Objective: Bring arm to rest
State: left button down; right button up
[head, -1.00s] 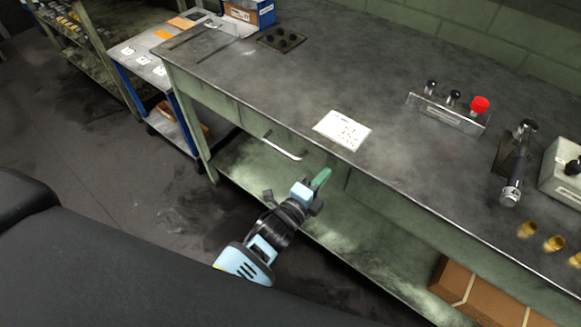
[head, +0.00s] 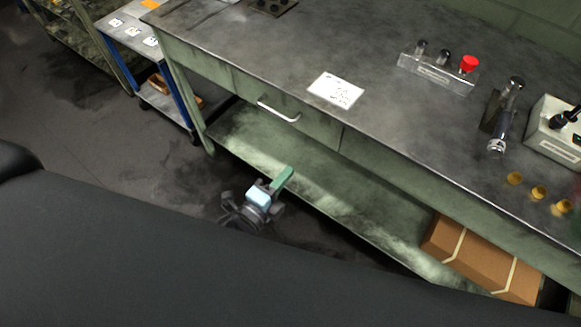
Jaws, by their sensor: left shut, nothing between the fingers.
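My left gripper (head: 281,180) shows in the head view in front of the workbench, below the level of its top. Its green fingers are together and nothing is held between them. The wrist behind it is dark and light blue, and my own dark body hides the rest of the arm. The fingers point up and right, toward the bench's open lower shelf. My right gripper does not show.
The workbench (head: 240,45) has a drawer with a metal handle (head: 279,110) and a lower shelf holding a cardboard box (head: 480,262). On top are a white sheet (head: 335,90), a holder with a red knob (head: 437,73) and brass pieces (head: 538,192). A trolley (head: 132,35) stands left.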

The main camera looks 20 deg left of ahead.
pick_arm(q)
jog(key=shift+s, duration=0.15)
jog(key=s+a+f+n+g+y+p, duration=0.2)
jog(key=s+a+n+g+p, duration=0.1)
jog(key=s+n, duration=0.7)
jog(key=s+a+f+n+g+y+p, duration=0.2)
jog(key=s+a+n+g, duration=0.3)
jog(key=s+n, duration=0.5)
jog(key=s+f+p, duration=0.1)
jog(key=s, duration=0.5)
jog(key=shift+s+a+f, duration=0.2)
jog(key=shift+s+a, duration=0.1)
jog(key=shift+s, duration=0.05)
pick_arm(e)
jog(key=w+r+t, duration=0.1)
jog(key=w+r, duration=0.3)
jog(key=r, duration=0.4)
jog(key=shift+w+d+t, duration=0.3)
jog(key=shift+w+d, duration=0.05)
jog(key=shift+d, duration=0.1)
